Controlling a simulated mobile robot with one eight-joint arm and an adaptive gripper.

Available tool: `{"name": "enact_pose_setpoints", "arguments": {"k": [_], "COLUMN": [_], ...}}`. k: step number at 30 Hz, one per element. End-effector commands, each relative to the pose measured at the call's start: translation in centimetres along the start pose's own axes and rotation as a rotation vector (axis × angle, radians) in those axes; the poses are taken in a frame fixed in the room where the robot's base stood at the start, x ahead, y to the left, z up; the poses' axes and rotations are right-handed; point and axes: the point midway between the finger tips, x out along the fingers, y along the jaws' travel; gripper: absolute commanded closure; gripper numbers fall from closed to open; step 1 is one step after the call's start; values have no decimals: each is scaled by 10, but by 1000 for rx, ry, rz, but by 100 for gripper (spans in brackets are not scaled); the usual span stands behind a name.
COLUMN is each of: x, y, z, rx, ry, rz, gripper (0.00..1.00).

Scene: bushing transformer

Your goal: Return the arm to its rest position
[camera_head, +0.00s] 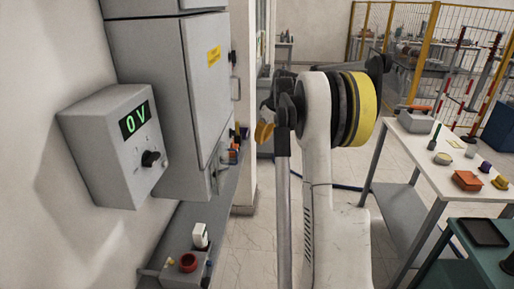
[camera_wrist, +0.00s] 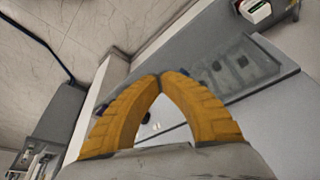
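My gripper (camera_wrist: 160,76) shows in the wrist view as two ribbed yellow fingers whose tips meet, with nothing visible between them. In the head view my gripper (camera_head: 263,132) is a small yellow shape left of my white arm, beside the grey cabinet. My arm is raised and folded in the middle of the head view, with a black and yellow joint at its top. Part of the gripper is hidden behind my own arm links there.
A grey box (camera_head: 118,145) reading "0 V" and a tall grey cabinet (camera_head: 185,100) stand close on the left. A control box with a red button (camera_head: 188,262) is below. A white table (camera_head: 447,173) with several small items stands right. A yellow fence (camera_head: 425,60) is behind.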

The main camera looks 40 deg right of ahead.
Motion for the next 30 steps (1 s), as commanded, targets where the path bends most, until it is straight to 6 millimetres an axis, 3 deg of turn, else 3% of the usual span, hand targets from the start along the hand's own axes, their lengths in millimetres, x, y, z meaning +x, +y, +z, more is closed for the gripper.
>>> {"name": "enact_pose_setpoints", "arguments": {"k": [10,14,17,23,26,30], "x": [-8,-10,-15,-26,-26,-18], "y": [0,-22,-66,-193,-254,-329], "z": [-1,-6,-11,2,25,71], "rx": [-1,-1,6,34,49,67], "ry": [0,1,5,34,58,101], "rz": [0,5,18,57,73,87], "gripper": [100,100,100,100,100,100]}}
